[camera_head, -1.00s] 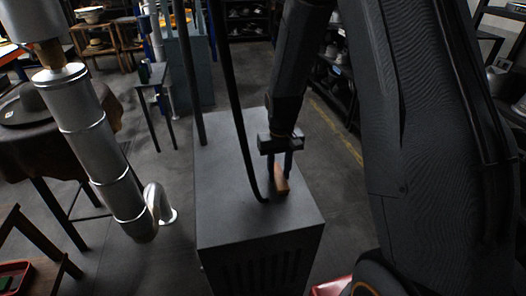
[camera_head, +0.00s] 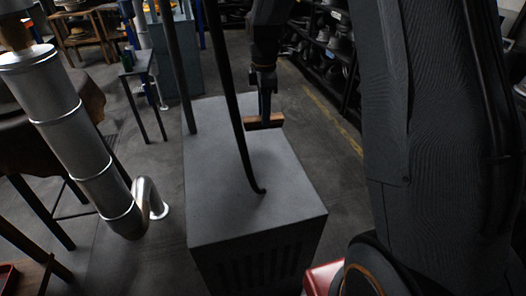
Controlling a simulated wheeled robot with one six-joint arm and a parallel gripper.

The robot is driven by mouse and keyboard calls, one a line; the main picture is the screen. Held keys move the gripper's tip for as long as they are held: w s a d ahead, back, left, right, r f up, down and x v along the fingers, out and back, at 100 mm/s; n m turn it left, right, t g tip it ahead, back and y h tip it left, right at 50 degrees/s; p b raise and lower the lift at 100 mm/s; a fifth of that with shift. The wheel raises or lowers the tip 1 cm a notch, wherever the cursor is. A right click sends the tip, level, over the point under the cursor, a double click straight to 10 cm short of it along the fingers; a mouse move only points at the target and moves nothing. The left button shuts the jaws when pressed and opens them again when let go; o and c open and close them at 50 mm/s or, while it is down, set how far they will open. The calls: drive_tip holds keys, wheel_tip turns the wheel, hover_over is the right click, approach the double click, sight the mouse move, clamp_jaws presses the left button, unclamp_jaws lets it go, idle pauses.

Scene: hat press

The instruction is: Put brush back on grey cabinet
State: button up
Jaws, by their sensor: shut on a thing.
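The grey cabinet (camera_head: 215,215) stands in the middle of the view, with a flat top and slots in its front face. The brush (camera_head: 262,121) is a brown wooden block with a dark underside, at the far right part of the cabinet top. My gripper (camera_head: 264,114) is above the brush, pointing down, and is shut on it. The brush lies crosswise in the view. I cannot tell whether it touches the cabinet top or hangs slightly above it.
A black hose (camera_head: 240,130) comes down onto the cabinet top. A dark post (camera_head: 178,75) rises at its back left. A silver duct (camera_head: 85,150) stands at left. A red object (camera_head: 325,275) is at the cabinet's front right. The front cabinet top is clear.

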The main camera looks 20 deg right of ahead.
drive_tip(key=shift+w+r+n, duration=0.1)
drive_tip(key=shift+n, duration=0.3)
drive_tip(key=shift+f, duration=0.2)
wheel_tip(320, 180, down, 9)
drive_tip(key=shift+f+p, duration=0.15)
drive_tip(key=shift+p, duration=0.95)
drive_tip(key=shift+f, duration=0.1)
drive_tip(key=o, duration=0.9)
drive_tip(key=shift+o, duration=0.2)
